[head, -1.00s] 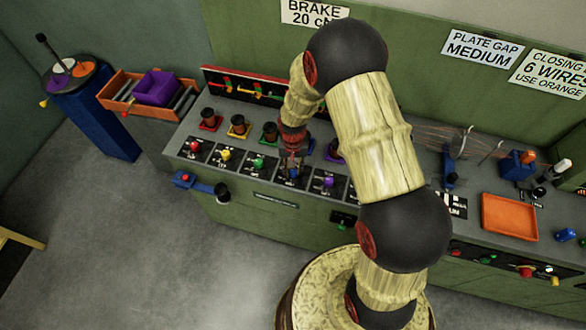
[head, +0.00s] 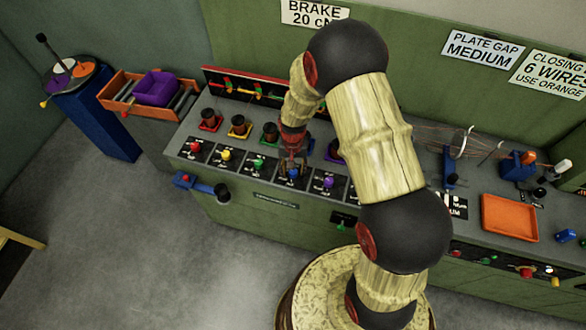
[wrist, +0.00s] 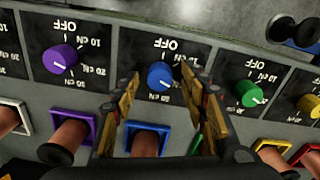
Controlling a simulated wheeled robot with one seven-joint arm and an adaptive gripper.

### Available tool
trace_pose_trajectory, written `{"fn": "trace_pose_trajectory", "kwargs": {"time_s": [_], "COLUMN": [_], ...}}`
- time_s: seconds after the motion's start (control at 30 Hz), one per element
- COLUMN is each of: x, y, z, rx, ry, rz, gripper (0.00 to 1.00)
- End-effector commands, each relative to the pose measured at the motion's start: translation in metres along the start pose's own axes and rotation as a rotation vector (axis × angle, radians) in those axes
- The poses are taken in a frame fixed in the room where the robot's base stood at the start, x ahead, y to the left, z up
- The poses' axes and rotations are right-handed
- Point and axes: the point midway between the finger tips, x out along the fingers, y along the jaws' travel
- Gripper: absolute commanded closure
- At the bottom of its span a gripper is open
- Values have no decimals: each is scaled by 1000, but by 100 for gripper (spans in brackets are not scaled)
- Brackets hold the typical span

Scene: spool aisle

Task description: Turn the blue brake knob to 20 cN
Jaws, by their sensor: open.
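The blue brake knob (wrist: 160,75) sits on a black dial plate (wrist: 163,50) marked OFF, 10, 20 and 30 cN, seen upside down in the wrist view. A pale line shows on the knob's lower part, but I cannot read its setting with certainty. My gripper (wrist: 160,82) is open, with one finger on each side of the knob and visible gaps between. In the head view my gripper (head: 292,164) is at the blue knob (head: 293,174) on the sloped panel. A sign (head: 314,13) on the wall reads BRAKE 20 cN.
The purple knob (wrist: 63,58) and green knob (wrist: 249,93) flank the blue one, with red and yellow knobs farther along. Spools on coloured square bases stand behind the knobs. An orange tray (head: 510,217) lies on the right of the bench.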

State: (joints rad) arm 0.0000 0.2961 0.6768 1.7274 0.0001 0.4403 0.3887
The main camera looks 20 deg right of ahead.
Motion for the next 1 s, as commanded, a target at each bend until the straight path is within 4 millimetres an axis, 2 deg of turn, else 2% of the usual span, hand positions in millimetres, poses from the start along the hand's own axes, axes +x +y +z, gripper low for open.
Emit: {"fn": "trace_pose_trajectory", "kwargs": {"time_s": [0.37,0.47,0.8,1.0], "x": [-6,-19,-87,-112], "y": [0,0,0,0], "z": [0,-1,-1,0], "rx": [0,0,0,0], "ry": [0,3,3,0], "rz": [0,-1,-1,0], "gripper": [55,55,55,55]}}
